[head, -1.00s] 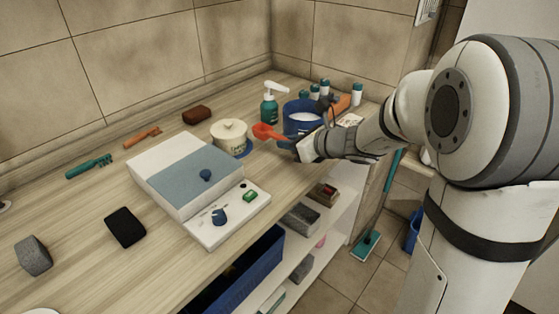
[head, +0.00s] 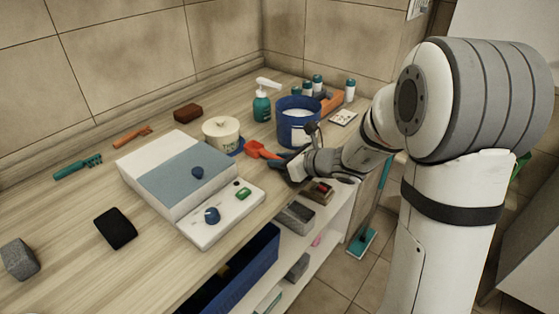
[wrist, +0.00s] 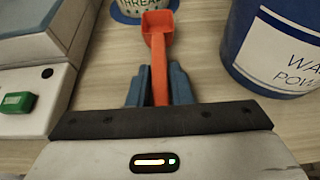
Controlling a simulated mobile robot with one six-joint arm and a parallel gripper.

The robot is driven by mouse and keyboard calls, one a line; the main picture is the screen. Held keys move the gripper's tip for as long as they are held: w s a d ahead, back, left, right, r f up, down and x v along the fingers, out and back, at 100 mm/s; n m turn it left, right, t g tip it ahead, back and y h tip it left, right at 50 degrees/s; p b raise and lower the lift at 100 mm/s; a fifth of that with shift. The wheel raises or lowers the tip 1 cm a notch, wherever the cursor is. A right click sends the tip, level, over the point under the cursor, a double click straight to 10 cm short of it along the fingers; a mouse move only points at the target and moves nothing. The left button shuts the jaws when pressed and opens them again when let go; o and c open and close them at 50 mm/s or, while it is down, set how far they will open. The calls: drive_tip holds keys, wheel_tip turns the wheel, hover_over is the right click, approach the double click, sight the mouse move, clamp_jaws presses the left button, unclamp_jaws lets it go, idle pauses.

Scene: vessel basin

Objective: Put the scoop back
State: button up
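The orange-red scoop (head: 258,150) is in my gripper (head: 277,159), its bowl pointing away from the wrist. In the wrist view the scoop (wrist: 158,27) has its handle between the two blue-grey fingers of my gripper (wrist: 159,92), which are closed on it. The scoop is low over the wooden counter (head: 60,225); I cannot tell whether it touches. The blue tub of white powder (head: 297,128) stands behind and right of the scoop in the head view. Its label, partly cut off, shows in the wrist view (wrist: 285,45).
A lidded cream pot (head: 222,134) marked with thread lettering stands on a blue coaster just beyond the scoop. A white-and-blue scale-like box (head: 180,170) is to the left. A green pump bottle (head: 262,105) stands behind. The counter's front edge is near my gripper.

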drive_tip(key=o, duration=0.4)
drive_tip(key=shift+c, duration=0.2)
drive_tip(key=shift+r, duration=0.2)
drive_tip(key=p+v, duration=0.1)
drive_tip(key=v, duration=1)
drive_tip(key=s+a+f+n+g+h, duration=0.1)
drive_tip(key=s+n+g+h, duration=0.35)
drive_tip(key=s+n, duration=0.85)
drive_tip(key=s+d+n+g+h, duration=0.1)
drive_tip(key=s+d+n+h, duration=0.5)
drive_tip(key=n, duration=0.6)
drive_tip(key=s+d, duration=0.1)
drive_tip(key=d, duration=0.1)
drive_tip(key=shift+d+n, duration=0.3)
